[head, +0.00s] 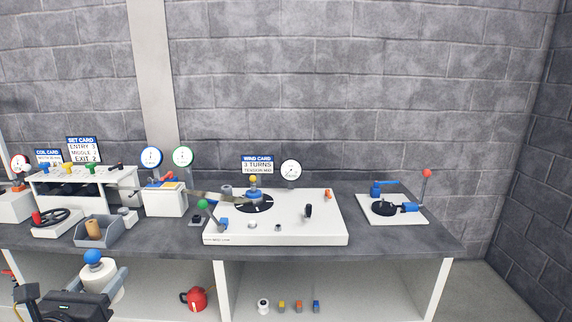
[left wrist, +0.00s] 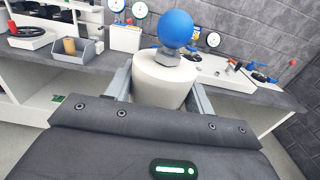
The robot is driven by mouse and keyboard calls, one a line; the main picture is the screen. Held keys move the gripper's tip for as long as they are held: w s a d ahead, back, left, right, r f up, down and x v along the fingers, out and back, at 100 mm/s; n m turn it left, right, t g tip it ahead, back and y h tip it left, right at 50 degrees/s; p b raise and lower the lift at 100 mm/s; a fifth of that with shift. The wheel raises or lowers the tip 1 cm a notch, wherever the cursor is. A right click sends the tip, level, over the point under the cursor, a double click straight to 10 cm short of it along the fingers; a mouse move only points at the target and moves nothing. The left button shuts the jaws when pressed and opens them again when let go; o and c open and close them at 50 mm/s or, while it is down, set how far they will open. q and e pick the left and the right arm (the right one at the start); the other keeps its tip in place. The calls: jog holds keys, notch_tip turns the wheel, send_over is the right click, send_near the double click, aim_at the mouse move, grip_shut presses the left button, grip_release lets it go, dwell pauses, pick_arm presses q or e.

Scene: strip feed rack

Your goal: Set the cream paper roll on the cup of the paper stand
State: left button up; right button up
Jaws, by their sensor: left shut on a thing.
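The cream paper roll (head: 95,278) is a pale cylinder with a blue ball knob on a grey neck at its top. It also shows close up in the left wrist view (left wrist: 163,84). My left gripper (head: 103,284) is shut on it, one finger on each side, and holds it roughly upright in front of the bench's front edge, at the lower left of the head view. The roll's lower part is hidden by the gripper in the left wrist view. I cannot tell for sure which fixture is the paper stand, and no cup shows clearly. My right gripper is not in view.
A grey bin (head: 80,238) with a tan roll (head: 93,229) stands on the bench behind the held roll, near a black handwheel (head: 54,217). A white winding plate (head: 300,232) fills the bench's middle. A red can (head: 194,299) stands on the lower shelf.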

pick_arm(q)
jog(key=shift+w+d+r+p, duration=0.2)
jog(key=shift+r+p, duration=0.2)
jog(key=shift+r, duration=0.15)
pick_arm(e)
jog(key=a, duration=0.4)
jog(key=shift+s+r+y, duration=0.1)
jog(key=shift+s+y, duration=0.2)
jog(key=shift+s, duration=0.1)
pick_arm(q)
jog(key=s+d+f+m+g+h, duration=0.1)
jog(key=s+d+f+m+h, duration=0.1)
jog(key=d+f, duration=0.4)
jog(key=s+d+f+m+g+h, duration=0.1)
jog(key=d+f+m+h, duration=0.3)
jog(key=d+h, duration=0.3)
jog(key=shift+s+d+f, duration=0.35)
jog(key=shift+d+f, duration=0.5)
jog(key=shift+d, duration=0.4)
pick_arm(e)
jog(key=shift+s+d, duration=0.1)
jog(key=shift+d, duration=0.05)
